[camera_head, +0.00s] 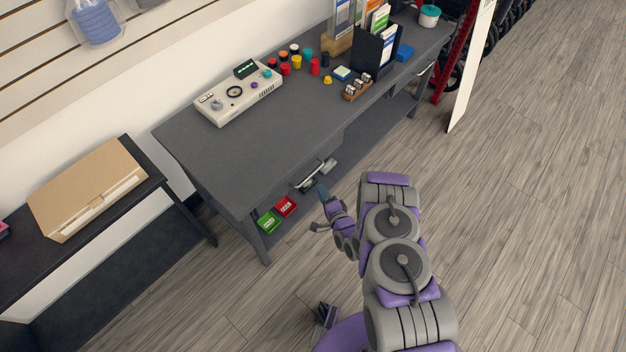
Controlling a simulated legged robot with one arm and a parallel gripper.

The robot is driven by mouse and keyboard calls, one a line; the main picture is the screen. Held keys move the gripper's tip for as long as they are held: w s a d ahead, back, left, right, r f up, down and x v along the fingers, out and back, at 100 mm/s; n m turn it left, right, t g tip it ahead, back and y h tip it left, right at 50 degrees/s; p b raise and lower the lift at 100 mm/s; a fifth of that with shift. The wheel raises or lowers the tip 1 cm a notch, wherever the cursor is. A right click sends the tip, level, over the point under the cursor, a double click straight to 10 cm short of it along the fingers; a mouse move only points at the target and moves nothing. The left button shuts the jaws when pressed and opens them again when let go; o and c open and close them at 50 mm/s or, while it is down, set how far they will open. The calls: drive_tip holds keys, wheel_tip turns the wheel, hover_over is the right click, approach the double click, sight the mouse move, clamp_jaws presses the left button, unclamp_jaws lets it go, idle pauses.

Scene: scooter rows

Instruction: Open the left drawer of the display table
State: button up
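The display table (270,148) is a dark grey table running from the middle left toward the top right. Its left drawer shows a metal handle (316,176) on the front, under the tabletop edge. The drawer front looks flush with the table, though it is small and seen from above. A second handle (427,68) shows farther along the front at the right. My gripper (319,208) is just in front of and below the left drawer's handle, with its two fingers spread apart and nothing between them. I cannot tell whether a fingertip touches the handle.
A grey control device (238,94), several coloured caps and a dark file holder (376,50) stand on the tabletop. Green (268,222) and red (285,206) boxes sit on the lower shelf. A black table with a cardboard box (88,188) is at left. The wooden floor at right is clear.

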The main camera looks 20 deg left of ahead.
drive_tip(key=b+x, duration=0.2)
drive_tip(key=x, duration=0.7)
drive_tip(key=shift+a, duration=0.1)
clamp_jaws()
idle(0.4)
